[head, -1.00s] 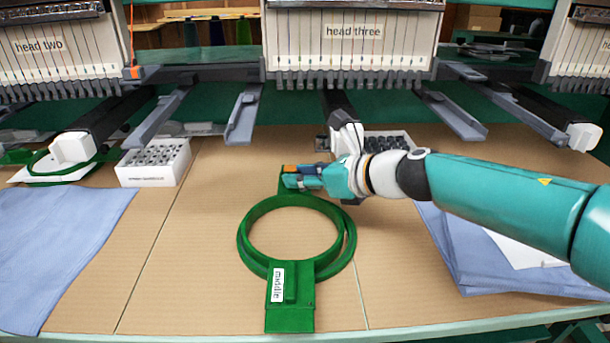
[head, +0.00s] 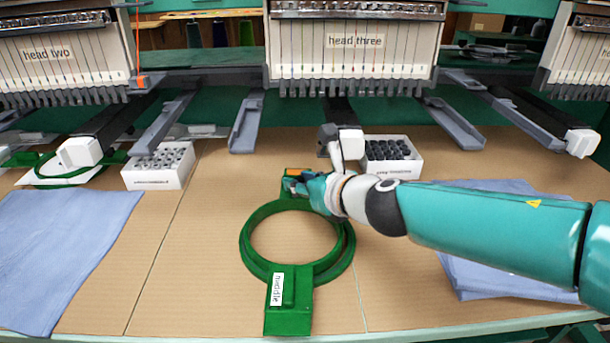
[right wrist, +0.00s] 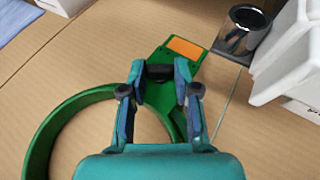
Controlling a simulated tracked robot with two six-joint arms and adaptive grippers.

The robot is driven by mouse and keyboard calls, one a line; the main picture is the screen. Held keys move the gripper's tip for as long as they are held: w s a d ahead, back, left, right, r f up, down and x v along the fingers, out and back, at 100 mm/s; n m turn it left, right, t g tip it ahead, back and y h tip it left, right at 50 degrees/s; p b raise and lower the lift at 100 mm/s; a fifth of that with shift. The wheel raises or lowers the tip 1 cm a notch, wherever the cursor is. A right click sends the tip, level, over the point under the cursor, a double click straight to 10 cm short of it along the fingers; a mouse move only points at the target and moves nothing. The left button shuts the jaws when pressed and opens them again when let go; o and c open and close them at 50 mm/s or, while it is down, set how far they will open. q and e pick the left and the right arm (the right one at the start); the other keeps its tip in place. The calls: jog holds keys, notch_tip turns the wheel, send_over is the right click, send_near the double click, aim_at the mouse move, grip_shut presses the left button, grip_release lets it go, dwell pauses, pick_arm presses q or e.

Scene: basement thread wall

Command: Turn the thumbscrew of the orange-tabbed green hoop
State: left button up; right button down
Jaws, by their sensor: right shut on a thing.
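The green hoop (head: 289,317) lies flat on the tan table, with a "middle" label on its near block. Its far end carries an orange tab (head: 294,172), which also shows in the right wrist view (right wrist: 186,48). A dark thumbscrew (right wrist: 160,73) sits by the tab; in the head view my fingers hide it. My right gripper (head: 293,186) is at this far end, its fingertips (right wrist: 160,76) on both sides of the thumbscrew and shut on it. My left gripper is in neither current view.
Blue cloth lies left (head: 60,250) and right (head: 470,262). A white-tipped machine arm (head: 350,143) reaches in just behind the gripper. Bare table surrounds the hoop.

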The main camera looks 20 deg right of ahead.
jog(key=m+h, duration=0.2)
jog(key=h, duration=0.1)
jog(key=shift+a+m, duration=0.4)
jog(key=shift+d+m+h, duration=0.1)
jog(key=shift+m+h, duration=0.5)
jog(key=shift+h, duration=0.2)
jog(key=c, duration=0.8)
grip_release()
jog(key=shift+c, duration=0.2)
jog(key=v, duration=1.2)
jog(key=shift+f, duration=0.25)
jog(key=shift+p, duration=0.3)
